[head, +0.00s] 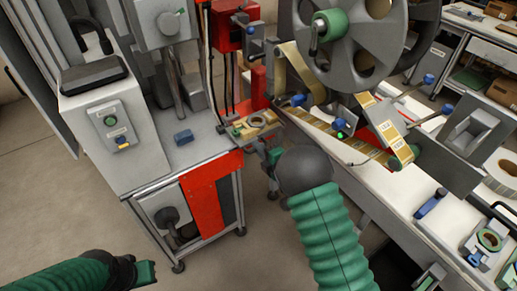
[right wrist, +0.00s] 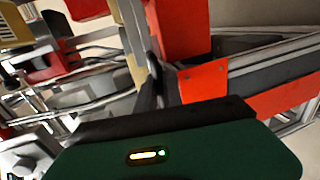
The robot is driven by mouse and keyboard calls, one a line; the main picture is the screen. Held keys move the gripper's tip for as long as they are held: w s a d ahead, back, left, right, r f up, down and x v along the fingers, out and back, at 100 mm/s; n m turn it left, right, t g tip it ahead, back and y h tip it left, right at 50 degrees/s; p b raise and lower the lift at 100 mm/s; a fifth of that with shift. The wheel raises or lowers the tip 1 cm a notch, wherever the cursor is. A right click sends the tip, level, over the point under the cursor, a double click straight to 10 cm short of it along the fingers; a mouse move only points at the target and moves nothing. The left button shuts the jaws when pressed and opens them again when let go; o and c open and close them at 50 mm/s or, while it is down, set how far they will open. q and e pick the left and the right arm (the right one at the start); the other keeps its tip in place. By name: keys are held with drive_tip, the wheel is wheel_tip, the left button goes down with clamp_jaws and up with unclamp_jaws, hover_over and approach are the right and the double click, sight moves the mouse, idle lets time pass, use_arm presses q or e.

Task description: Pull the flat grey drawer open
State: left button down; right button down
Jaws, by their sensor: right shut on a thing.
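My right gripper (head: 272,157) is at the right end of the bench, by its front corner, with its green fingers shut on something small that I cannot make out. Just beyond the fingers is a flat tray-like part (head: 240,131) with a ring lying on it. The flat grey drawer does not show clearly; my dark wrist and the fingers cover much of the spot. In the right wrist view my green gripper body (right wrist: 220,152) fills the bottom, and its fingertips are hidden. My left gripper (head: 146,273) is low at the left, over the floor, away from the bench.
A large grey reel (head: 350,45) with tape stands over the white machine table (head: 385,195) at right. The floor (head: 50,185) at left is clear.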

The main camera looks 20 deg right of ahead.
drive_tip(key=shift+s+f, duration=0.1)
drive_tip(key=shift+f, duration=0.2)
